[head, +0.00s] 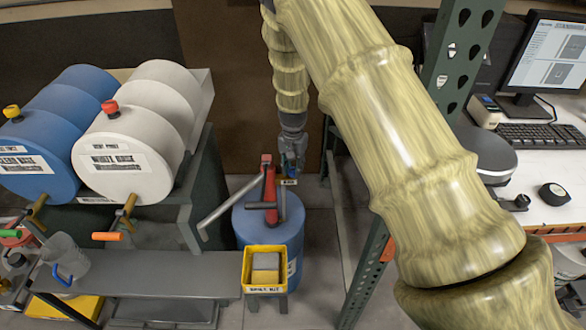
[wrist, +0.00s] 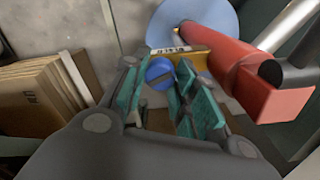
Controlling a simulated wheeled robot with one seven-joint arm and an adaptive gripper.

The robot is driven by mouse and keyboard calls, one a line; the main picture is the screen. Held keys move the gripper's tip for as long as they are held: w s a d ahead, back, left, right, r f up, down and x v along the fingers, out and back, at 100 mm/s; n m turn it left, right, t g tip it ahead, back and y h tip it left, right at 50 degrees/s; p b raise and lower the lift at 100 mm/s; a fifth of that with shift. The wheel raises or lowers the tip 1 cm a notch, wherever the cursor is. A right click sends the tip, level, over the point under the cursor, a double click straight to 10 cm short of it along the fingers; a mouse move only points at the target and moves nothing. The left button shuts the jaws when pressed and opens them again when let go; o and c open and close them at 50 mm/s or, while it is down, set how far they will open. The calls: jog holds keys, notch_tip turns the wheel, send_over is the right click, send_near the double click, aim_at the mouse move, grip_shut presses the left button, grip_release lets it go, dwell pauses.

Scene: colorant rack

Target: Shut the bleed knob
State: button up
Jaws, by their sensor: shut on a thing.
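The bleed knob (wrist: 159,72) is a small blue round knob in the wrist view, beside a brass-coloured fitting (wrist: 199,60) with a white label on the red pump (wrist: 262,82). My gripper (wrist: 160,88) has its teal-padded fingers on either side of the knob and is shut on it. In the head view, my gripper (head: 291,158) points down at the right side of the red pump (head: 268,187), which stands on a blue drum (head: 288,228). The knob itself is hard to make out in the head view, and its turn position cannot be told.
A yellow bin (head: 247,272) stands at the drum's front. Blue (head: 40,165) and white (head: 125,172) barrels lie on a rack at left, above a grey bench (head: 150,283). A green upright (head: 452,75) and desk are at right. Cardboard (wrist: 35,98) leans left in the wrist view.

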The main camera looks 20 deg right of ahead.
aim_at(293, 169)
jog(key=shift+m, duration=2.2)
jog(key=o, duration=1.1)
jog(key=shift+c, duration=0.2)
jog(key=shift+r, duration=0.1)
notch_tip(293, 169, up, 12)
